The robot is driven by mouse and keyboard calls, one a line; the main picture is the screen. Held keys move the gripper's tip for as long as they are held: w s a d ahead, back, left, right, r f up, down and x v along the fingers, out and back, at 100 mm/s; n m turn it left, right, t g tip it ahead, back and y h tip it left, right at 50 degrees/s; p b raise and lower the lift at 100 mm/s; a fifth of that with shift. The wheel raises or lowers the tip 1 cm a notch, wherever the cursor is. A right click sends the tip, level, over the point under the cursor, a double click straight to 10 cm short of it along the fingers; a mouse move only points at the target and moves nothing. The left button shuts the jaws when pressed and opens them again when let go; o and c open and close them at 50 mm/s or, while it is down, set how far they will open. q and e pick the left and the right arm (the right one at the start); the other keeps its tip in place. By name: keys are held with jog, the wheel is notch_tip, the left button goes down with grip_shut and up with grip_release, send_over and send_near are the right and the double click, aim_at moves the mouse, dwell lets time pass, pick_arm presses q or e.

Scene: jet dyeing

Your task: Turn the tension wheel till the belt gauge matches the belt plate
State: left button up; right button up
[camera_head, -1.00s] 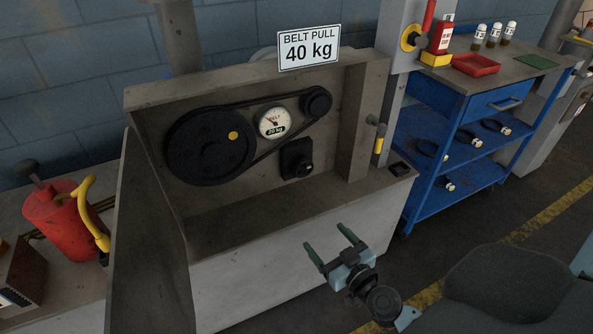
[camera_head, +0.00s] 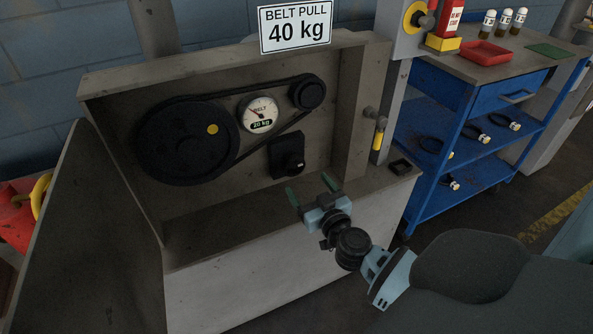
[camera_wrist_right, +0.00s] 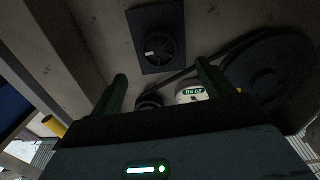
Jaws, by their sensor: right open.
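The belt plate (camera_head: 295,26) is a white sign reading "BELT PULL 40 kg" above the open machine housing. The round white belt gauge (camera_head: 260,114) shows 20 kg; it also shows in the right wrist view (camera_wrist_right: 191,94). A dark block with a round knob, which looks like the tension wheel (camera_head: 290,160), sits below and right of the gauge; it also shows in the right wrist view (camera_wrist_right: 158,48). My right gripper (camera_head: 312,190) is open and empty, in front of the housing, below the wheel and apart from it. My left gripper is not in view.
A black belt runs around a large pulley (camera_head: 185,145) and a small pulley (camera_head: 307,93). An open metal door (camera_head: 95,230) stands at the left. A yellow-handled tool (camera_head: 379,135) hangs on the right post. A blue cart (camera_head: 460,125) stands at the right.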

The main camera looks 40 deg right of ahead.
aim_at(295, 167)
jog(key=b+x, duration=0.1)
jog(key=x, duration=0.4)
jog(key=shift+w+d+f+b, duration=0.1)
jog(key=shift+w+b, duration=0.2)
jog(key=shift+w, duration=0.1)
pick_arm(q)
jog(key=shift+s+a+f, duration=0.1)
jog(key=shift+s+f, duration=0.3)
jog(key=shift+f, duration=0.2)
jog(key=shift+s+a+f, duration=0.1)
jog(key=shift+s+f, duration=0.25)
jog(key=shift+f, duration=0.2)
pick_arm(e)
jog(key=shift+w+d, duration=0.15)
jog(key=shift+w, duration=0.6)
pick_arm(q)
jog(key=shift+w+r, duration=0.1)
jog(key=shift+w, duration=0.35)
pick_arm(e)
jog(key=c, duration=1)
